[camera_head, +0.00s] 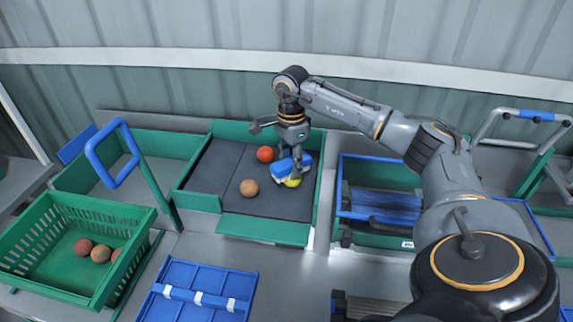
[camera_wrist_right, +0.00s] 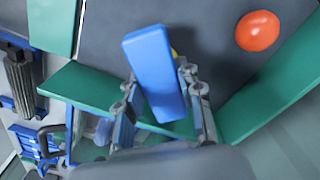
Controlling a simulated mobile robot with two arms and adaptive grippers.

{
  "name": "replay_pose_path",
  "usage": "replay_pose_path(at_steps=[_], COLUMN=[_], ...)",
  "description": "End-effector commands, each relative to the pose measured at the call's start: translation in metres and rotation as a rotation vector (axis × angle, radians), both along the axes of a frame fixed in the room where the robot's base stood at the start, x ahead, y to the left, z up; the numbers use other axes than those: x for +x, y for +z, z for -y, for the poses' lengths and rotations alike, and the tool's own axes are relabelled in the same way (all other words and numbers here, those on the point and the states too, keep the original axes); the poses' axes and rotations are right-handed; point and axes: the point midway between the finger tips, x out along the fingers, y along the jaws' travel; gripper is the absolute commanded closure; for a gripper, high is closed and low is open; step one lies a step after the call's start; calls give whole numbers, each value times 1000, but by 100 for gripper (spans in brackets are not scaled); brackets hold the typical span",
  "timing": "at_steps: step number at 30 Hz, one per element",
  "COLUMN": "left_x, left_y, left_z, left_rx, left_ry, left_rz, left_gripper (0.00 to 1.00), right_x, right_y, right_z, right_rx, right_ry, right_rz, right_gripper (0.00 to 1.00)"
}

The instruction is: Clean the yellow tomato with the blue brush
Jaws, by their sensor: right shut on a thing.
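My right gripper (camera_head: 300,157) is shut on the blue brush (camera_head: 289,168), low over the dark bed of the green-sided tray (camera_head: 200,199). The yellow tomato (camera_head: 292,182) sits just under and in front of the brush, partly hidden by it; they look close or touching, but I cannot tell which. In the right wrist view, the brush (camera_wrist_right: 155,70) lies between the fingers of my gripper (camera_wrist_right: 160,95), and only a sliver of yellow (camera_wrist_right: 174,52) shows beside it. My left gripper is not in view.
A red tomato (camera_head: 265,154) and an orange-brown tomato (camera_head: 249,188) lie on the same bed. A green crate (camera_head: 130,212) at left holds several tomatoes. A blue panel (camera_head: 190,290) lies in front. A blue-edged bin (camera_head: 380,170) stands at right.

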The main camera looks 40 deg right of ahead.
Motion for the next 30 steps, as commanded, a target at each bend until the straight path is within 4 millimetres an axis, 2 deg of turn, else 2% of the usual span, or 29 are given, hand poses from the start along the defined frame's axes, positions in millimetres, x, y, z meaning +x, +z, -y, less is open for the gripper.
replay_pose_path(at_steps=[15,30], left_x=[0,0], left_y=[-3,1], left_z=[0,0], left_rx=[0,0], left_ry=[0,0], left_rz=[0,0], left_gripper=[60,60], right_x=[-3,-4], right_y=[0,5], right_z=[25,27], right_rx=[1,-1], right_ry=[-1,-2], right_rz=[0,0], right_gripper=[89,89])
